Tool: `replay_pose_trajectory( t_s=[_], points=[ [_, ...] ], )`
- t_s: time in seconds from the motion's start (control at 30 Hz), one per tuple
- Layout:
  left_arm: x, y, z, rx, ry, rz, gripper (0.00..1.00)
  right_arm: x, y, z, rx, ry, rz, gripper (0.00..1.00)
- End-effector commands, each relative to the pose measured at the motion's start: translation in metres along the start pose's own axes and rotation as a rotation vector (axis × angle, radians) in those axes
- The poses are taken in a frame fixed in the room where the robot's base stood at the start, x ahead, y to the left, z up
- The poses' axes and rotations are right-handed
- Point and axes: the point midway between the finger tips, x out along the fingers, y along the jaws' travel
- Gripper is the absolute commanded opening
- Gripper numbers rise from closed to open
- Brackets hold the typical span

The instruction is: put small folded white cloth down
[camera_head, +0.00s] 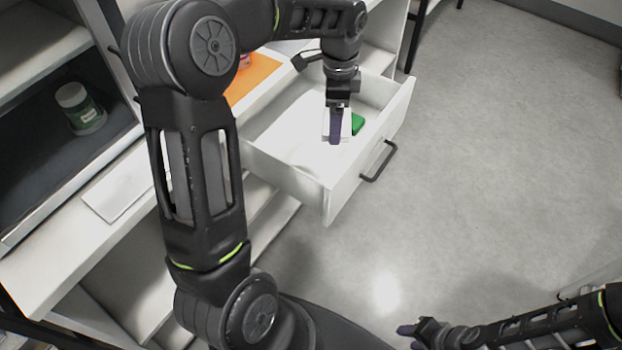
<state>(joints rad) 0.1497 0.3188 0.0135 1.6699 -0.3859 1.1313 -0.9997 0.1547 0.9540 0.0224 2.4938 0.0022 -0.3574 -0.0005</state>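The small folded white cloth (346,128) shows as a small white square at my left gripper, over the open white drawer (345,185). My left gripper (335,138) points down inside the drawer area, with a dark purple finger in front of the cloth. One finger hides the other, so I cannot tell whether it is shut on the cloth or whether the cloth touches the drawer floor. My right gripper (405,330) is low at the right, away from the drawer, above the floor. No object shows at it, and its finger gap is not clear.
A green object (357,123) lies in the drawer just right of the cloth. The drawer has a black handle (378,162) on its front. An orange mat (252,76) lies on the tabletop behind. A green-labelled jar (80,108) stands at the left. The floor at right is clear.

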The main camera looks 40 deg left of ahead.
Motion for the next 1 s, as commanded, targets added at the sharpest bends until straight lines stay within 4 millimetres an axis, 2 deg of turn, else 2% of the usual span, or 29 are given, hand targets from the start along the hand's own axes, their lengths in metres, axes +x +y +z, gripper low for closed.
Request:
replay_pose_trajectory(
  t_s=[0.03, 0.23, 0.4, 0.73, 0.87, 1.0],
  points=[
    [0.027, -0.003, 0.013, 0.089, 0.000, -0.002, 0.58, 0.028, 0.010, -0.001, -0.001, 0.002, -0.001, 0.36],
    [0.051, -0.010, 0.048, 0.411, -0.004, -0.004, 0.58, 0.057, 0.021, -0.002, -0.005, 0.006, -0.005, 0.36],
    [0.054, -0.011, 0.058, 0.519, -0.005, -0.003, 0.58, 0.062, 0.022, -0.003, -0.006, 0.008, -0.006, 0.36],
    [0.054, -0.011, 0.058, 0.527, -0.005, -0.002, 0.58, 0.061, 0.022, -0.003, -0.006, 0.008, -0.006, 0.36],
    [0.067, -0.010, 0.059, 0.526, -0.006, 0.000, 0.58, 0.063, 0.023, -0.003, -0.006, 0.008, -0.005, 0.36],
    [0.091, -0.010, 0.059, 0.526, -0.005, 0.002, 0.58, 0.065, 0.024, -0.003, -0.006, 0.008, -0.005, 0.36]
  ],
)
